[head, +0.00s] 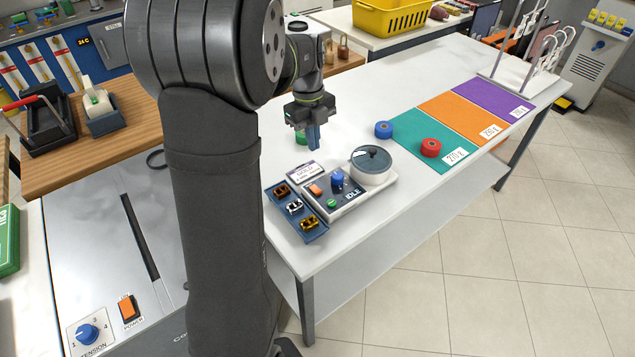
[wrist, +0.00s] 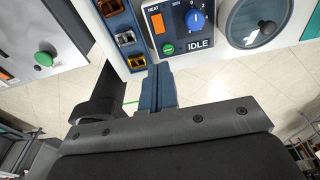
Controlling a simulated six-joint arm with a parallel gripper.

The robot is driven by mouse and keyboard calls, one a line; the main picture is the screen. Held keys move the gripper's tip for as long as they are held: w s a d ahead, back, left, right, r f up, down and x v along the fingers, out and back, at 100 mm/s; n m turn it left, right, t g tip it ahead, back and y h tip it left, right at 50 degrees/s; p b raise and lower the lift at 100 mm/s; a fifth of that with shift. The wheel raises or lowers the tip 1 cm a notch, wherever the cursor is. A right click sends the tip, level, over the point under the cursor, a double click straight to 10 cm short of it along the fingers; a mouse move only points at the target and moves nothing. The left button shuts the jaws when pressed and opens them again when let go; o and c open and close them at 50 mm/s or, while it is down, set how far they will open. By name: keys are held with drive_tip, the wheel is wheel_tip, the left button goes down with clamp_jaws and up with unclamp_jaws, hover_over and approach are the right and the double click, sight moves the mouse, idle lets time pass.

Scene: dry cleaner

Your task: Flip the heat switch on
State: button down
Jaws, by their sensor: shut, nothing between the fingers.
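The heat switch (head: 316,190) is a small orange rocker on a dark control panel, beside a blue dial (head: 337,180) and a green button (head: 332,202). In the wrist view the switch (wrist: 157,23) sits under the word HEAT, and the panel's display (wrist: 199,43) reads IDLE. I cannot tell which way the rocker is tipped. My gripper (head: 314,146) is shut and empty, pointing down above the white table near the panel. In the wrist view my shut fingertips (wrist: 159,70) appear just below the panel's picture edge, apart from the switch.
A round lidded pot (head: 372,168) adjoins the panel on the right. A tray of metal clips (head: 296,230) lies on its left, with a label card (head: 306,172) behind. Blue (head: 384,129) and red (head: 431,148) spools stand farther right. Another orange switch (head: 129,308), marked POWER, is at lower left.

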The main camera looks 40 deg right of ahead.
sight(318, 192)
drive_tip(key=shift+f, duration=0.1)
drive_tip(key=f, duration=0.4)
drive_tip(key=s+f, duration=0.1)
drive_tip(key=f, duration=0.8)
drive_tip(key=shift+s+f, duration=0.35)
drive_tip(key=shift+s+f, duration=0.1)
drive_tip(key=shift+f, duration=0.15)
drive_tip(key=shift+w+r, duration=0.15)
drive_tip(key=shift+w, duration=0.7)
drive_tip(key=shift+r, duration=0.1)
